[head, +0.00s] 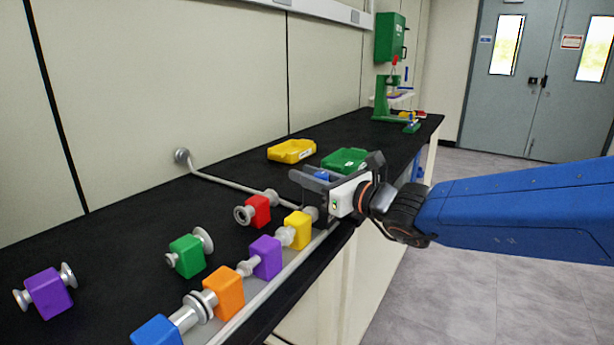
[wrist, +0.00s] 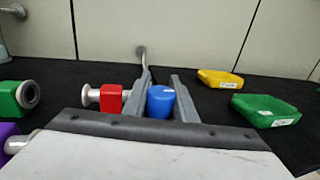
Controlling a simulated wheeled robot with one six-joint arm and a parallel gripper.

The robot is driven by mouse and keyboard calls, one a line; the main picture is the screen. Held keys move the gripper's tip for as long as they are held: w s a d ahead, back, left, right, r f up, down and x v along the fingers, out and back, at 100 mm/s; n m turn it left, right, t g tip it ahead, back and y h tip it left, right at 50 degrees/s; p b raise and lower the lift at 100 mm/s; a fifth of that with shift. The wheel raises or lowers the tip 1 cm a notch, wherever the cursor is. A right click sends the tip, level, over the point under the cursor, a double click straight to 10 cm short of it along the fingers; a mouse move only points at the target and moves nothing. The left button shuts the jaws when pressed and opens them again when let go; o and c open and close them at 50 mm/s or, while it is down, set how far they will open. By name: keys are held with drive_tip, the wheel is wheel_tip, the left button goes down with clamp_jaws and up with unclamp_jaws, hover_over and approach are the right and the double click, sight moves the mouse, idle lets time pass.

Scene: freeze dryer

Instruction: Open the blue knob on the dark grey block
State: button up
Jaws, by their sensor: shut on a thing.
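The blue knob (wrist: 161,102) sits between the two grey fingers of my gripper (wrist: 160,82) in the wrist view. My gripper is shut on the knob, at the near edge of the black bench. I cannot make out the dark grey block; my gripper hides the area under the knob.
A metal pipe (head: 228,184) runs from the wall along the black bench (head: 110,230). A red block (head: 259,210) and a yellow block (head: 298,230) with metal fittings lie left of my gripper. Yellow (head: 291,151) and green (head: 344,159) trays lie beyond it.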

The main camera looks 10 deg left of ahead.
idle(0.3)
drive_tip(key=o, duration=1)
drive_tip(key=shift+o, duration=0.2)
drive_tip(key=v, duration=1.7)
drive_tip(key=shift+d, duration=0.15)
drive_tip(key=shift+s, duration=0.15)
